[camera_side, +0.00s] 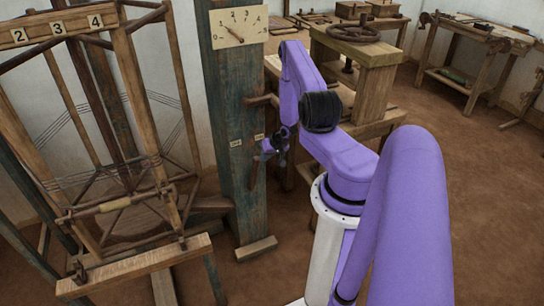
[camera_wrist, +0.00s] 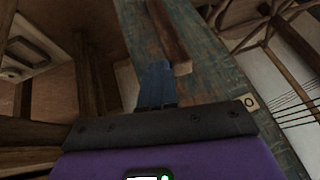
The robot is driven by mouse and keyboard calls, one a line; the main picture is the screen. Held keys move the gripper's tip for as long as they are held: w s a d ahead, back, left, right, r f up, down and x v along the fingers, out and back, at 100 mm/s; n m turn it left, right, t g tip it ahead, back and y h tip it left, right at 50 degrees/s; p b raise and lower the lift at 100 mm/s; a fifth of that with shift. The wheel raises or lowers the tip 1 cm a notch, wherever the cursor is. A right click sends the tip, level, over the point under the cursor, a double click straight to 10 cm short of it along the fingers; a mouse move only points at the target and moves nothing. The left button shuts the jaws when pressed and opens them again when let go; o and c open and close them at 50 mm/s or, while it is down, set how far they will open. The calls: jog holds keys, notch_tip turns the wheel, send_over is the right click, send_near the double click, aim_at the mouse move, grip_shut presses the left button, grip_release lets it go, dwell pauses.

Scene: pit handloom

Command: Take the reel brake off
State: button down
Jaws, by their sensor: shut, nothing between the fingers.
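A tall blue-green wooden post (camera_side: 228,195) stands at the centre of the side view, with two small marked plates (camera_side: 236,142) on its face. A short dark wooden lever (camera_side: 254,174) shows low at the post's right side and looks like the reel brake; its setting is not clear. My gripper (camera_side: 267,154) is just right of the post, close above this lever. In the wrist view my blue fingers (camera_wrist: 155,70) are together and empty. A brown wooden bar (camera_wrist: 168,38) lies just beyond them against the post; I cannot tell whether they touch.
The post carries a dial (camera_side: 238,27) at its top and a wooden peg (camera_side: 262,100) above my gripper. A wooden frame (camera_side: 130,80) with numbered plates stands at left. A bench with a wheel (camera_side: 353,31) stands behind my arm. Open floor (camera_side: 490,190) lies at right.

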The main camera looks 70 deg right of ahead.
jog(key=shift+w+a+r, duration=0.2)
jog(key=shift+w+a, duration=0.6)
jog(key=w+a, duration=0.5)
jog(key=shift+f, duration=0.1)
jog(key=d+v, duration=0.1)
jog(key=v, duration=1.1)
jog(key=shift+s+h, duration=0.3)
jog(key=shift+s, duration=0.1)
jog(key=shift+a, duration=0.1)
